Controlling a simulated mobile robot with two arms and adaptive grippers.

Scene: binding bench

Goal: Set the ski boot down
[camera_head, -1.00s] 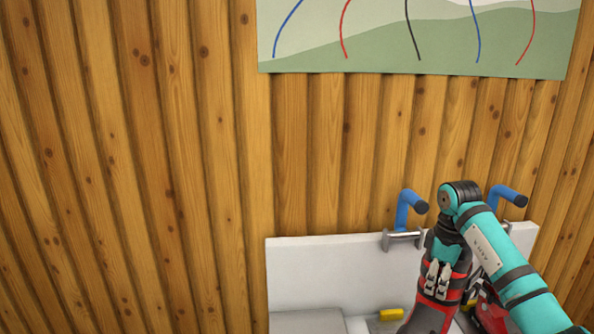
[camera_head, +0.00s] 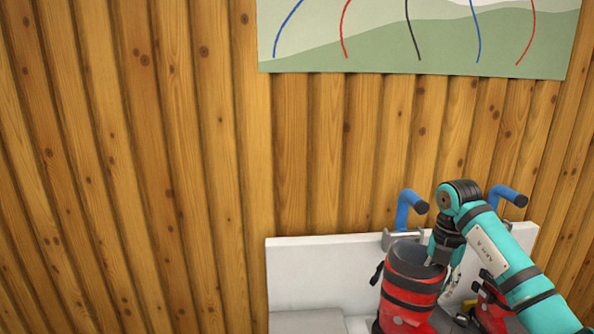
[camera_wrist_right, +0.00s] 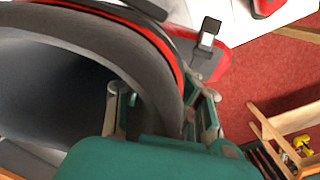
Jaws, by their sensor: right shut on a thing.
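The ski boot (camera_head: 408,300), red with black bands and a dark grey liner, is at the lower right of the head view. Its open cuff faces up and the boot leans slightly; its foot is cut off by the frame. My right gripper (camera_head: 438,258) is shut on the right side of the cuff. In the right wrist view the fingers (camera_wrist_right: 160,108) straddle the grey and red cuff rim (camera_wrist_right: 160,60). Whether the sole touches the bench cannot be seen. My left gripper is out of view.
A white bench (camera_head: 320,275) with an upright back panel stands against the log wall. Two blue-handled clamps (camera_head: 405,212) rise behind it. Another red boot (camera_head: 490,308) is at the right, partly behind my arm. A grey pad (camera_head: 305,322) lies at left. Red floor (camera_wrist_right: 255,75) shows below.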

